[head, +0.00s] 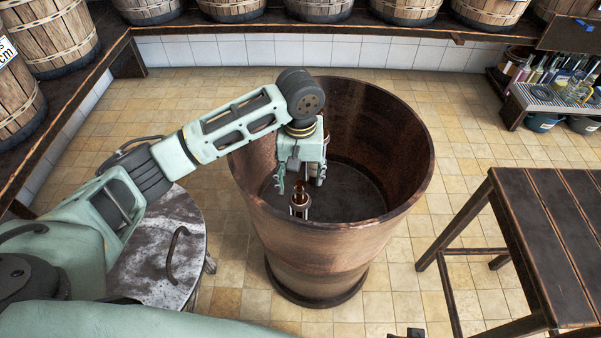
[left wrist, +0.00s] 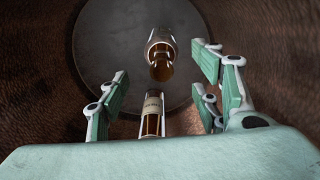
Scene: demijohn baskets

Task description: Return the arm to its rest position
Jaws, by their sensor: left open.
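My left gripper (head: 300,178) hangs inside the mouth of a large brown copper-toned vat (head: 310,250), pointing down. Its green fingers (left wrist: 165,85) stand wide apart in the left wrist view, with nothing gripped between them. Below it is an amber glass bottle (head: 300,200) with a pale band. The left wrist view shows two amber pieces with pale bands, one farther off (left wrist: 161,52) and one nearer (left wrist: 152,113). Both appear inside the vat over its dark round floor (left wrist: 115,50). My right gripper cannot be made out.
The vat's rim surrounds the left gripper. A round grey metal lid or table (head: 155,262) is at left. A dark wooden table (head: 555,225) stands at right. Barrels (head: 55,35) line wooden shelves. A rack of bottles (head: 555,90) is at back right. Tiled floor (head: 455,120) lies between.

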